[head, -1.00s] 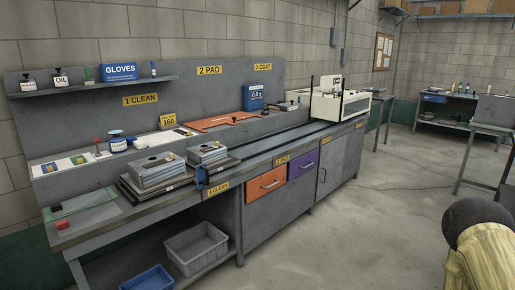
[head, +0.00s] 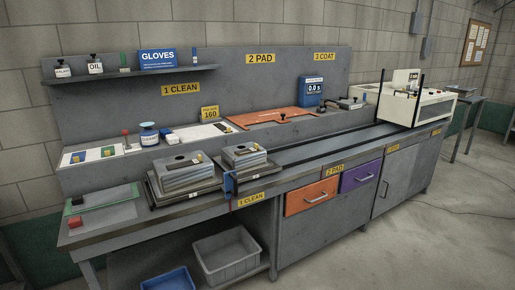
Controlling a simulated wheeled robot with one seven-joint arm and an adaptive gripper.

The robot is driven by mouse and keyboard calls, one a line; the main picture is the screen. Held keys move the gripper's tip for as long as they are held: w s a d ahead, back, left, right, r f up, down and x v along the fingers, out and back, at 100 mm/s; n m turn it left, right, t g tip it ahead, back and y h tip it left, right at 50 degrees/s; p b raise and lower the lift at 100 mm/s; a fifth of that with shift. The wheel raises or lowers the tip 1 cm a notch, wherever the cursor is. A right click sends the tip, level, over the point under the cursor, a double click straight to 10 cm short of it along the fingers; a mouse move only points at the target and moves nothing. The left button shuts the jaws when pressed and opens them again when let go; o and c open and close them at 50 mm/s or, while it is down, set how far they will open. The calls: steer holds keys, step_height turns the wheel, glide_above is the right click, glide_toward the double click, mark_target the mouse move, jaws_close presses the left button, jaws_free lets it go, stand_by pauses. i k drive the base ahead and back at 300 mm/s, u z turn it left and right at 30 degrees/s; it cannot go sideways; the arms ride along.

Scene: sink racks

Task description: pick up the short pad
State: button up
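I cannot tell for sure which thing is the short pad. Under the "2 PAD" sign (head: 260,58) an orange-red flat board (head: 262,120) with a dark knob lies on the bench's raised back ledge. Left of it is a white strip (head: 190,134) with small items too small to make out. At the far left of the ledge, small blue and green blocks lie on white cards (head: 92,156). A red block (head: 75,222) sits at the bench's front left corner. My gripper is not in view.
Two stacks of grey metal plates, one larger (head: 182,178) and one smaller (head: 244,158), stand on the bench. A white machine (head: 430,104) stands right. Floor at right is clear.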

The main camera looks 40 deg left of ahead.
mark_target(245, 151)
steer(key=u, duration=0.75)
steer(key=k, duration=0.55)
steer(key=z, duration=0.85)
steer(key=i, duration=1.35)
steer(key=u, duration=0.75)
steer(key=i, duration=0.95)
steer(key=u, duration=0.95)
